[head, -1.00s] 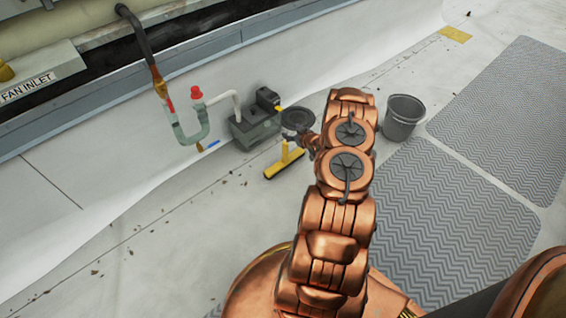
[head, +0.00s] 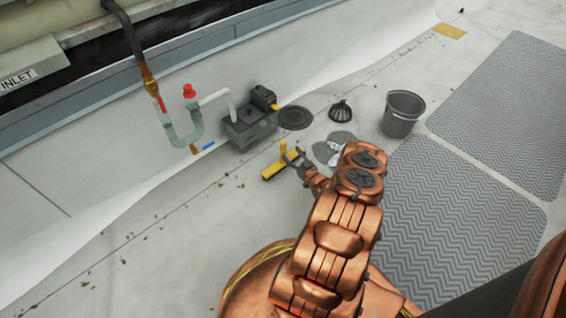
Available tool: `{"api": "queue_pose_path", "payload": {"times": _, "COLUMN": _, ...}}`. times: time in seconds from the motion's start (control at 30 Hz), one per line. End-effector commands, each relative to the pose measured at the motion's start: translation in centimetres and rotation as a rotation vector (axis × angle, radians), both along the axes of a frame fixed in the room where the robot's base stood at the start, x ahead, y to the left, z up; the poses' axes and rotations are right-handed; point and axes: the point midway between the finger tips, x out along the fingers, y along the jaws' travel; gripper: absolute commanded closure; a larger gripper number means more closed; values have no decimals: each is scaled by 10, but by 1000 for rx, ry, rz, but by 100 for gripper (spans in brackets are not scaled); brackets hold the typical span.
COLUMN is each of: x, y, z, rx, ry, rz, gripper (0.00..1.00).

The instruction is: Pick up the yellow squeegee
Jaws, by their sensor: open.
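The yellow squeegee (head: 272,171) lies on the pale roof floor near the middle of the head view, below the grey box. Its short yellow handle stub points up toward the top of the picture. My gripper (head: 293,161) is at the squeegee's right end, its dark fingers spread close to the yellow handle. I cannot tell whether the fingers touch it. My copper-coloured arm comes up from the bottom and hides the floor to the right.
A grey box (head: 250,128) with pipework stands by the wall, a dark round disc (head: 295,117) beside it. A black strainer (head: 341,110), grey round pieces (head: 334,147) and a grey bucket (head: 402,114) are to the right. Patterned mats (head: 440,225) cover the right side. The left floor is clear except for scattered leaves.

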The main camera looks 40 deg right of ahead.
Motion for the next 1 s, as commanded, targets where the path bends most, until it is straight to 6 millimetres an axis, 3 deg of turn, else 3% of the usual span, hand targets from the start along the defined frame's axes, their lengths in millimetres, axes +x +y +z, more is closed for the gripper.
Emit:
{"api": "queue_pose_path", "payload": {"times": 0.6, "x": 58, "y": -5, "z": -4, "rx": 0, "ry": -1, "rz": 2, "gripper": 38}}
{"api": "queue_pose_path", "payload": {"times": 0.9, "x": 61, "y": -6, "z": -3, "rx": 1, "ry": 1, "rz": 0, "gripper": 38}}
{"api": "queue_pose_path", "payload": {"times": 1.0, "x": 61, "y": -6, "z": -3, "rx": 1, "ry": 1, "rz": 0, "gripper": 48}}
